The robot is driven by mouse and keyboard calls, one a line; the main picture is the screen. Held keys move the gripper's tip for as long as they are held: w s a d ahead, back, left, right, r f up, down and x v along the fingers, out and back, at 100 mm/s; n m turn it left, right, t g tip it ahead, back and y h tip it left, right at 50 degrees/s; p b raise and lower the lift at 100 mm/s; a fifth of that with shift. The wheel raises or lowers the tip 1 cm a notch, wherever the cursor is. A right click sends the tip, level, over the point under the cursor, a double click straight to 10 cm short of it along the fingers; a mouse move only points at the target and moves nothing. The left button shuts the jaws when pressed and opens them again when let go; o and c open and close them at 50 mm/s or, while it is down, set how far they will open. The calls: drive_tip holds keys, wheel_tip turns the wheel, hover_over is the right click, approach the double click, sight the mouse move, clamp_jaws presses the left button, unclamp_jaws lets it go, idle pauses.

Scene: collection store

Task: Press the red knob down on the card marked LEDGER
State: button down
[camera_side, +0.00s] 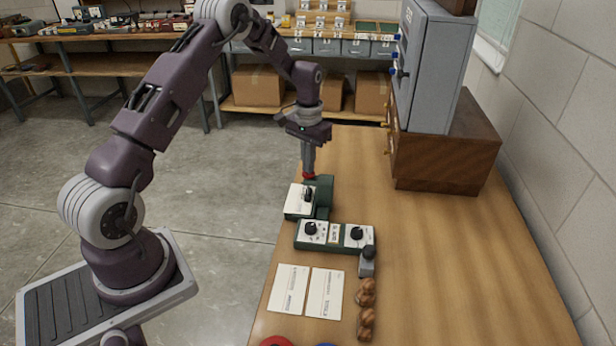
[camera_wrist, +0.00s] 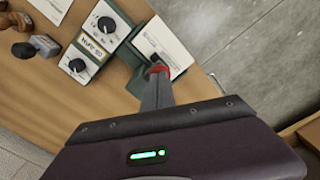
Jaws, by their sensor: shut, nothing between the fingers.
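The red knob (camera_side: 308,177) sits on top of a dark green press (camera_side: 324,190), at the tips of my gripper (camera_side: 308,170). In the wrist view the knob (camera_wrist: 158,69) shows directly beyond my fingertips (camera_wrist: 157,78), seemingly touching them; any small gap cannot be told. My gripper is shut, empty and pointing down. A white card (camera_side: 298,198) lies on the press, under a dark part below the knob; it also shows in the wrist view (camera_wrist: 166,36). Its lettering is too small to read. Two more white cards (camera_side: 288,289) (camera_side: 325,293) lie on the table.
A green box with two dials (camera_side: 335,248) stands just in front of the press. A grey block with a black knob (camera_side: 367,264) and several brown wooden pieces (camera_side: 366,309) are nearby. A grey cabinet (camera_side: 430,70) stands behind right. The table's right side is clear.

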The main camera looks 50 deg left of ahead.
wheel_tip(320, 180, up, 8)
idle(0.8)
